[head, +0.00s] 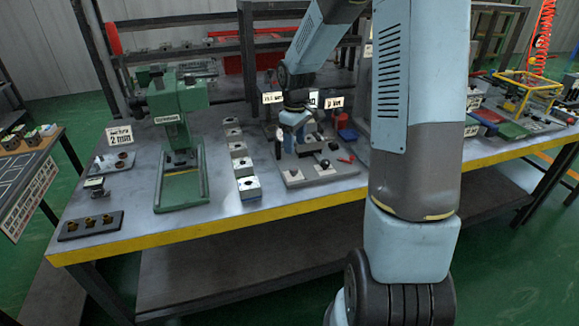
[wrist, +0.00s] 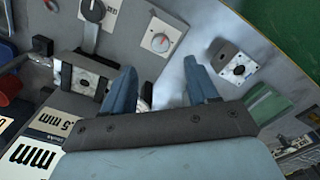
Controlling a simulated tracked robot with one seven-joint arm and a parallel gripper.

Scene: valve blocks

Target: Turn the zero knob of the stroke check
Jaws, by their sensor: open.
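The stroke check appears to be the grey fixture (head: 320,172) on the bench in the head view. In the wrist view its panel (wrist: 135,60) carries a round grey knob (wrist: 160,42) with a red mark on a white square plate. A black knob (wrist: 93,10) with a light pointer line is near the top edge, beside small lettering I cannot read. I cannot tell which is the zero knob. My gripper (wrist: 160,68) is open, its two blue fingers apart below the grey knob, with nothing clearly held. In the head view my gripper (head: 290,130) is over the fixture.
A row of grey blocks (head: 240,165) stands left of the fixture. A green press (head: 178,120) is farther left. A red cup (head: 341,120) and blue container are behind the fixture. One block (wrist: 235,66) lies right of my fingers. The yellow bench edge (head: 150,238) runs in front.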

